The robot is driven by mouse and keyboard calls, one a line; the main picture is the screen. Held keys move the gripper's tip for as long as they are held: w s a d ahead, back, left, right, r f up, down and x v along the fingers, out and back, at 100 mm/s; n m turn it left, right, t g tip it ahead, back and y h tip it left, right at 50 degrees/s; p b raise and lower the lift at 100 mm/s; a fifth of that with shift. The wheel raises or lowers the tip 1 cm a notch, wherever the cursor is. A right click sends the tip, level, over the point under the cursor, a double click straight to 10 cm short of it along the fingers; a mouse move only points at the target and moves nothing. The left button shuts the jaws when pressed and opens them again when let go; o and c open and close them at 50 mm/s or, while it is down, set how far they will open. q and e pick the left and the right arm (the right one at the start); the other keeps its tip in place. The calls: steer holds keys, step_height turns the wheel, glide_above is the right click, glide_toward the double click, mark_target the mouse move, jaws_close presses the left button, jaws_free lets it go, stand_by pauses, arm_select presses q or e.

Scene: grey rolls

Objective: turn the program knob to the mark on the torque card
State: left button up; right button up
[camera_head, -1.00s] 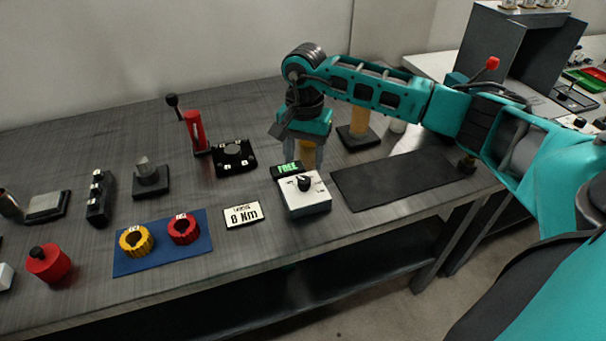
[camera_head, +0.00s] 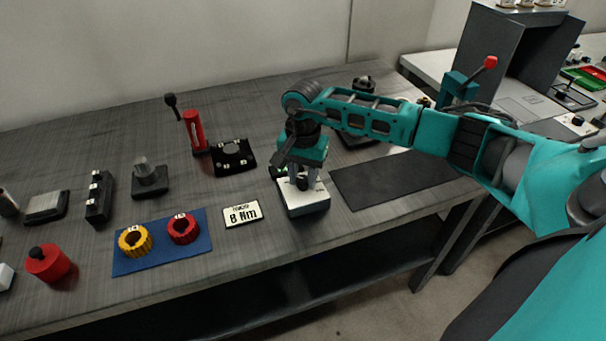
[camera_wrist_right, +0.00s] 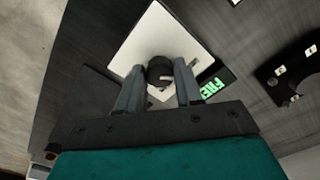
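The program knob (camera_wrist_right: 160,70) is a black round knob with a light pointer on top of a white box (camera_head: 306,203). My right gripper (camera_head: 303,180) is directly over the box, pointing down. In the right wrist view its two fingers (camera_wrist_right: 159,80) stand on either side of the knob, with narrow gaps visible, so it looks open. The small display (camera_wrist_right: 208,87) beside the box shows green letters, "FREE". In the head view the gripper partly hides knob and display. The torque card (camera_head: 242,214) lies left of the box and reads 8 Nm. My left gripper is not in view.
A dark mat (camera_head: 392,178) lies right of the box. A red lever tool (camera_head: 195,132) and black dial block (camera_head: 234,158) stand behind.

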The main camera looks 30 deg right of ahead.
steer(key=c, duration=0.6)
